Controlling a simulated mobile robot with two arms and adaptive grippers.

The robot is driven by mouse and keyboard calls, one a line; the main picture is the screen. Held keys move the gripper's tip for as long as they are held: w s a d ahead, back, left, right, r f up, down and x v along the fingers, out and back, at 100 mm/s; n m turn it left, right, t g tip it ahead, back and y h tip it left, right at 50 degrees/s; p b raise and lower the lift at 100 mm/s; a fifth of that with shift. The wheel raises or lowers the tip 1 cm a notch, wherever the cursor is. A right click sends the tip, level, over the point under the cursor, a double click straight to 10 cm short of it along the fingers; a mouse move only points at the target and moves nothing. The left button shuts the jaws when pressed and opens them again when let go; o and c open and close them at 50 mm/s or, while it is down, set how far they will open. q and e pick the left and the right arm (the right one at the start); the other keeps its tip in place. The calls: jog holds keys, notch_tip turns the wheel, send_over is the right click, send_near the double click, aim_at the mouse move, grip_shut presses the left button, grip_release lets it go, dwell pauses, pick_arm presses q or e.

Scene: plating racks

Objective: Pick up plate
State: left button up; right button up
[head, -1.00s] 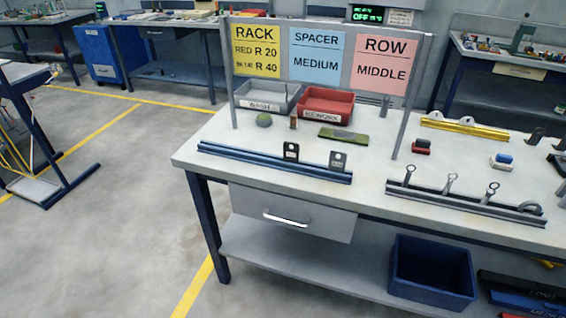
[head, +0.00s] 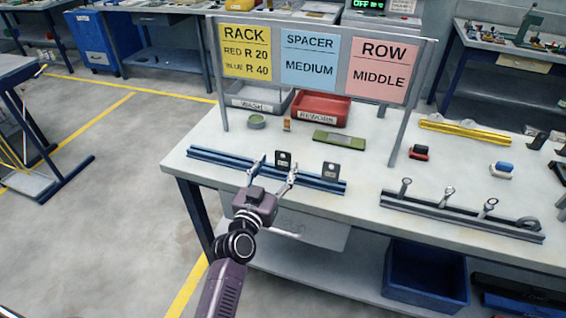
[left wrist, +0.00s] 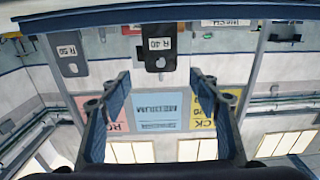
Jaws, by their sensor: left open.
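Two dark plates stand upright on the blue rack rail (head: 225,160) at the table's front left. The left plate (head: 283,160) reads R 40 in the left wrist view (left wrist: 160,50). The right plate (head: 330,172) reads R 50 in the left wrist view (left wrist: 68,52). My left gripper (head: 274,172) is open and empty at the rail, near the R 40 plate. In the left wrist view its fingertips (left wrist: 160,82) are spread to either side of the R 40 plate's line, with no visible grip on it. My right gripper is not in view.
A sign board (head: 311,62) stands behind the rail, reading red R 20, blue R 40, medium spacer, middle row. Behind are a grey wash bin (head: 250,104), a red rework bin (head: 318,119) and a green part (head: 340,140). A grey rail with rods (head: 455,214) lies right.

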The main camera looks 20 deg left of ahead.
aim_at(283, 152)
pick_arm(q)
jog(key=w+p, duration=0.1)
jog(key=w, duration=0.5)
jog(key=shift+r, duration=0.1)
jog(key=c, duration=1.4)
jog(key=shift+r, duration=0.1)
